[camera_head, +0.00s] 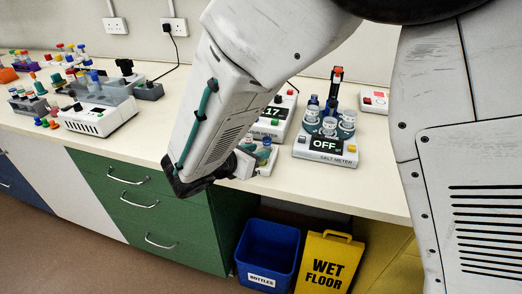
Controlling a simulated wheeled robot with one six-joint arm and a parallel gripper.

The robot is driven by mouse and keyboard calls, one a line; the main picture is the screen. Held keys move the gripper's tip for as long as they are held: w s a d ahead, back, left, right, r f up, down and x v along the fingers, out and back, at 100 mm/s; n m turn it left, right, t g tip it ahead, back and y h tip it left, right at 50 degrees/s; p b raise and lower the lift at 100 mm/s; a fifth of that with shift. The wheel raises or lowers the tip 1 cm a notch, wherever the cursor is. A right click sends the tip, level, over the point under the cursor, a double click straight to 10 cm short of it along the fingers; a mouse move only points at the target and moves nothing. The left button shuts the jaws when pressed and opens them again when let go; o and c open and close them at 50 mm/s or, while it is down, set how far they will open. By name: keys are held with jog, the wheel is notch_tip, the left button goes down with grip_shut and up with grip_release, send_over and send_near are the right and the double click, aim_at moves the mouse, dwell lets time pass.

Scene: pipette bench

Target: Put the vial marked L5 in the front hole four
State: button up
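Several vials with coloured caps stand in racks on the left of the bench, among them a grey rack (112,93) behind a white device (98,122). Their labels are too small to read, so I cannot tell which vial is marked L5. I cannot tell which hole is front hole four. My arm comes down across the middle of the view and covers part of the bench.
A salt meter (325,147) reading OFF and another meter (274,114) reading 17 stand right of my arm. Below the bench are green drawers (135,195), a blue bottles bin (268,250) and a yellow wet floor sign (328,262). Bare bench top (150,135) lies left of my arm.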

jog(key=v, duration=0.9)
jog(key=s+d+r+m+g+y, duration=0.1)
jog(key=s+d+r+m+g, duration=0.15)
jog(key=d+m, duration=0.4)
jog(key=s+d+r+m+g, duration=0.1)
jog(key=d+r+m+g, duration=0.15)
jog(key=d, duration=0.65)
jog(key=s+d+r+m+g+y, duration=0.1)
jog(key=s+d+r+m+g, duration=0.1)
jog(key=d+m+g, duration=0.45)
jog(key=s+d+r+m+t+y, duration=0.2)
jog(key=s+d+m+y, duration=0.5)
jog(key=s+m, duration=0.5)
jog(key=shift+s+d+t, duration=0.35)
jog(key=shift+s+d, duration=0.35)
jog(key=shift+s, duration=0.15)
